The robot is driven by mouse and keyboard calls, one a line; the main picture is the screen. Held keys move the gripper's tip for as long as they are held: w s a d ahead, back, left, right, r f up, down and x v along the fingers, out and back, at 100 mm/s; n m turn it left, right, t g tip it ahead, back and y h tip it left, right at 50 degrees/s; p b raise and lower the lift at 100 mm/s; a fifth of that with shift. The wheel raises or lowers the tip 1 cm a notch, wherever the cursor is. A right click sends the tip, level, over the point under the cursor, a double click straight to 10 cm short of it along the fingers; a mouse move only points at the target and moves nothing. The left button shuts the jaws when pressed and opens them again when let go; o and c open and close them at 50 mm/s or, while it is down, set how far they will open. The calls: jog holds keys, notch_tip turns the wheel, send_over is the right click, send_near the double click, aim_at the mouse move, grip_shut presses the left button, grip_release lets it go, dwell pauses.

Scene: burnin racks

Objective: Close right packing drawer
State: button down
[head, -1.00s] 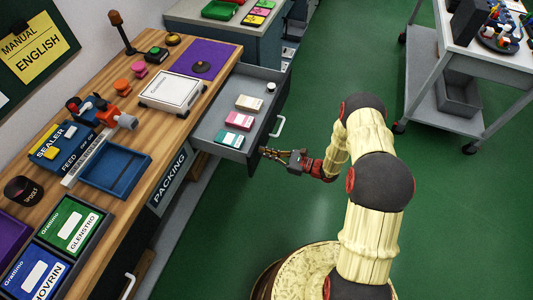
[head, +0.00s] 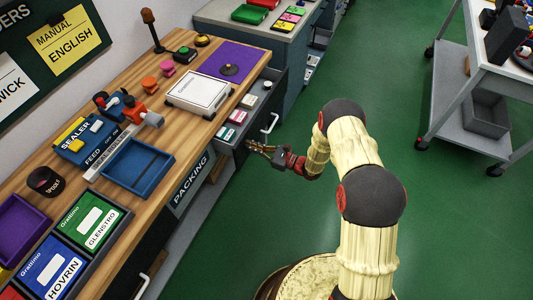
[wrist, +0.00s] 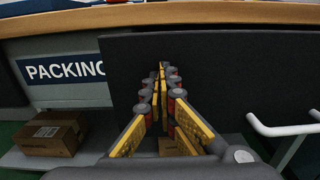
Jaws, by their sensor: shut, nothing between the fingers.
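The right packing drawer (head: 279,91) is partly open under the right end of the wooden bench, with small boxes inside. Its dark front panel (wrist: 235,85) fills much of the wrist view. Its pale handle (head: 271,123) is on the front; it also shows at the right of the wrist view (wrist: 285,127). My gripper (head: 252,145) is shut and empty at the near end of the drawer front, left of the handle. In the wrist view its fingertips (wrist: 160,70) point at the panel and appear against it; exact contact is hard to tell.
The wooden bench (head: 160,95) carries a white scale (head: 198,92), a blue tray (head: 137,168) and a sealer. A cardboard box (wrist: 50,133) sits on a low shelf below. A grey cart (head: 465,110) stands at the right. Green floor is clear between.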

aim_at(230, 137)
jog(key=b+x, duration=0.2)
jog(key=x, duration=0.8)
jog(key=shift+w+a, duration=0.25)
jog(key=shift+a, duration=0.2)
jog(key=shift+r, duration=0.1)
jog(key=shift+d, duration=0.1)
jog(key=shift+d, duration=0.3)
jog(key=p+v, duration=0.2)
jog(key=v, duration=1.1)
jog(key=shift+s+p, duration=0.3)
jog(key=shift+d+f, duration=0.1)
jog(key=shift+f, duration=0.15)
